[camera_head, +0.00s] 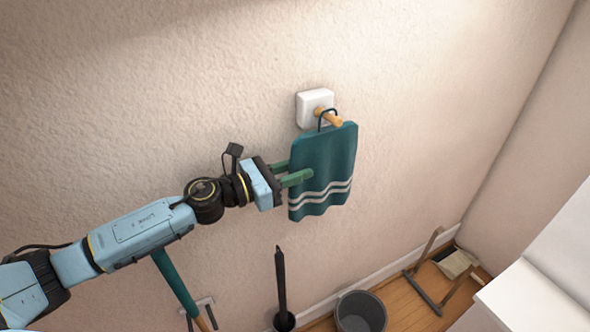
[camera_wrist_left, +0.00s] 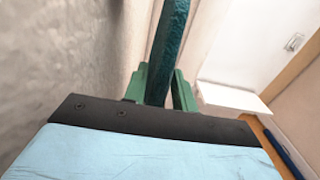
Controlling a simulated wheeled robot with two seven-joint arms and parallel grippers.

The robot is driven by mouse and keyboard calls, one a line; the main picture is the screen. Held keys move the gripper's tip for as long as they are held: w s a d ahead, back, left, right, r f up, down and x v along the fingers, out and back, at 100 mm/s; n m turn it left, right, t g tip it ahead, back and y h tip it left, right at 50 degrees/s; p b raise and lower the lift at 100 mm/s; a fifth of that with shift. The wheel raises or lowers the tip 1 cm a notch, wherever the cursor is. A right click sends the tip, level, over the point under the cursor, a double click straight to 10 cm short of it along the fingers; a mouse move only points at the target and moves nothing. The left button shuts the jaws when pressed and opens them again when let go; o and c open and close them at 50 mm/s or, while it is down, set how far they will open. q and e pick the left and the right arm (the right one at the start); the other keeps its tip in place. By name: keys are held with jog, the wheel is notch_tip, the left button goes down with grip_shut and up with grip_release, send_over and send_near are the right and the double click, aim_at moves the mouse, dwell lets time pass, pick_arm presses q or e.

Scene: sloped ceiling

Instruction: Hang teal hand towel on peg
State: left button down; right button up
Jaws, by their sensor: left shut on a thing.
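The teal hand towel (camera_head: 325,165) with white stripes hangs against the wall at the middle of the head view. Its dark loop (camera_head: 322,118) appears to be around the wooden peg (camera_head: 328,116), which sticks out of a white wall plate (camera_head: 303,108). My left gripper (camera_head: 296,173) comes in from the left and is shut on the towel's left edge, below the peg. In the left wrist view the towel (camera_wrist_left: 170,45) stands edge-on between the green fingers (camera_wrist_left: 158,90). My right gripper is not in view.
A grey bin (camera_head: 361,312) stands on the wooden floor by the wall. Beside it is a dark upright handle (camera_head: 281,280) in a holder. A teal-handled tool (camera_head: 177,284) is below my left arm. A white surface (camera_head: 535,295) is at the lower right. The wall around the peg is clear.

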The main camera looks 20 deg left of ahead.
pick_arm(q)
jog(key=c, duration=1.1)
grip_release()
jog(key=shift+o, duration=0.2)
jog(key=shift+s+f, duration=0.1)
jog(key=shift+s+a, duration=0.2)
jog(key=shift+a, duration=0.05)
jog(key=b+v, duration=0.4)
jog(key=v, duration=0.8)
jog(key=shift+s+a, duration=0.2)
jog(key=shift+s, duration=0.05)
